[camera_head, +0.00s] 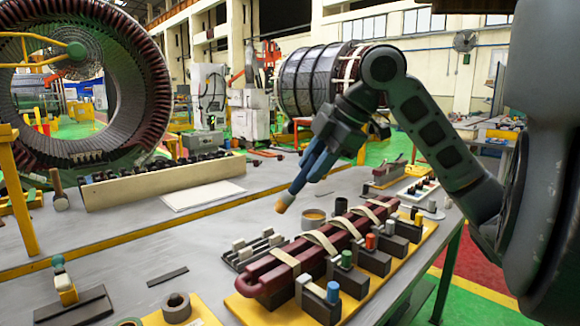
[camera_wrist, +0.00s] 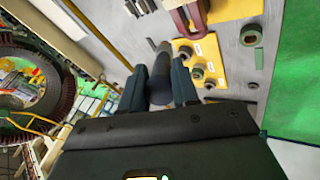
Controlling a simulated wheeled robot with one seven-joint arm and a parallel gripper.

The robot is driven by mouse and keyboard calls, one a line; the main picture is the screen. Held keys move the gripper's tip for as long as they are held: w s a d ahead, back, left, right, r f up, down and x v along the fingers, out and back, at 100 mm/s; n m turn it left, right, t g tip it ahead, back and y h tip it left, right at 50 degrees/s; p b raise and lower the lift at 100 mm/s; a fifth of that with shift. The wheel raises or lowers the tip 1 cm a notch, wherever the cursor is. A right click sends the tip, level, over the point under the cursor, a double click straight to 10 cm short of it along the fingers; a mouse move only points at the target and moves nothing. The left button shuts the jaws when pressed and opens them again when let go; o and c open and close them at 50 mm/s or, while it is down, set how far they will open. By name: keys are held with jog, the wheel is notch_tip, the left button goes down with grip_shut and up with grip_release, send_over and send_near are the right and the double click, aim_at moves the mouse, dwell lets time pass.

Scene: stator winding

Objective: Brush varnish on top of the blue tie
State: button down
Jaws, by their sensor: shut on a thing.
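My gripper (camera_head: 303,178) is shut on a brush, whose tan tip (camera_head: 284,203) points down and left above the table. In the wrist view, the dark brush (camera_wrist: 160,75) lies between the two fingers. A small round pot with tan contents (camera_head: 313,217) stands just right of the tip; they look apart. The dark red coil bar (camera_head: 310,256) lies on a yellow board, wrapped by several pale ties. A blue-topped piece (camera_head: 332,292) sits on a dark block at the bar's near end. The tie beside it (camera_head: 284,257) looks pale. Part of the bar shows in the wrist view (camera_wrist: 188,18).
Green (camera_head: 346,260) and orange (camera_head: 371,242) pieces stand on dark blocks along the bar. A dark slotted rack (camera_head: 252,250) stands left of it. A ring (camera_head: 176,307) sits on a yellow plate in front. The table's left middle is mostly clear.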

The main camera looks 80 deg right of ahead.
jog(key=shift+s+a+f, duration=0.1)
jog(key=shift+a+f, duration=0.05)
jog(key=shift+f, duration=0.1)
notch_tip(320, 180, down, 4)
jog(key=b, duration=0.3)
jog(key=shift+f+b, duration=0.25)
jog(key=shift+b, duration=0.15)
